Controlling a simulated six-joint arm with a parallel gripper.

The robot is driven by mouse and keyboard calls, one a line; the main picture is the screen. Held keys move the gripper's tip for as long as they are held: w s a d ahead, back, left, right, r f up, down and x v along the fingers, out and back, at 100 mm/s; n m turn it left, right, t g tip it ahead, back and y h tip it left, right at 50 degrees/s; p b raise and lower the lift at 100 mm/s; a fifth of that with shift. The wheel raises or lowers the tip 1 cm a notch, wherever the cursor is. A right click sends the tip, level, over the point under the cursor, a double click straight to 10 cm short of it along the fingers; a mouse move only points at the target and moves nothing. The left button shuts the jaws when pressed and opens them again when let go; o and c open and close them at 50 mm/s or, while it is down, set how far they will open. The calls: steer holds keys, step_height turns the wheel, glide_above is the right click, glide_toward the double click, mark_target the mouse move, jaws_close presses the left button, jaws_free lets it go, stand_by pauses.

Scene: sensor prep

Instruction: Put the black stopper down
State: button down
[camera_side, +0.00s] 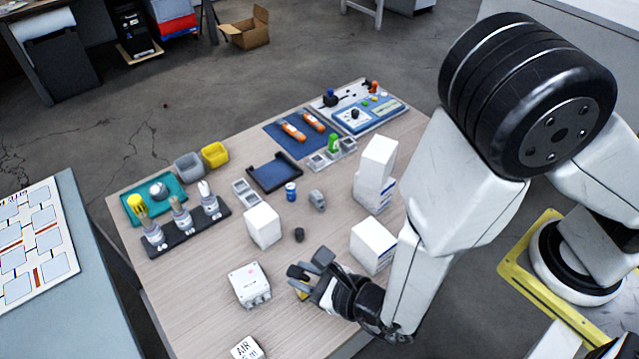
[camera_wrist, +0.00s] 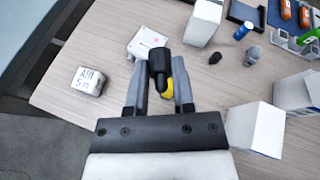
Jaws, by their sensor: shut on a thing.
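The black stopper (camera_wrist: 159,62) is between the two fingertips of my gripper (camera_wrist: 160,78) in the wrist view, its narrower end toward the palm. My gripper (camera_side: 308,272) is shut on it and is over the front part of the table in the side view. The fingers partly hide the stopper there, and I cannot tell its exact height above the table. A small dark round piece (camera_side: 299,235) stands on the table beyond my gripper; it also shows in the wrist view (camera_wrist: 215,58).
A white box with ports (camera_side: 249,284) is left of my gripper. White cartons (camera_side: 373,244) stand to its right, and another block (camera_side: 262,226) is behind. An AIR block (camera_side: 247,348) is near the front edge. A yellow piece (camera_wrist: 168,88) shows between the fingers. Bare tabletop lies around (camera_side: 190,290).

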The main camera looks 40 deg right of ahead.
steer(key=shift+s+d+r, duration=0.15)
steer(key=shift+d, duration=1.05)
glide_above(254, 286)
steer(key=f, duration=0.9)
steer(key=shift+s+d, duration=0.2)
steer(key=shift+s, duration=0.1)
steer(key=shift+f, duration=0.2)
steer(key=shift+w+a, duration=0.1)
steer(key=shift+w+f, duration=0.15)
steer(key=shift+f, duration=0.05)
steer(key=shift+a+f, duration=0.1)
steer(key=shift+f, duration=1.5)
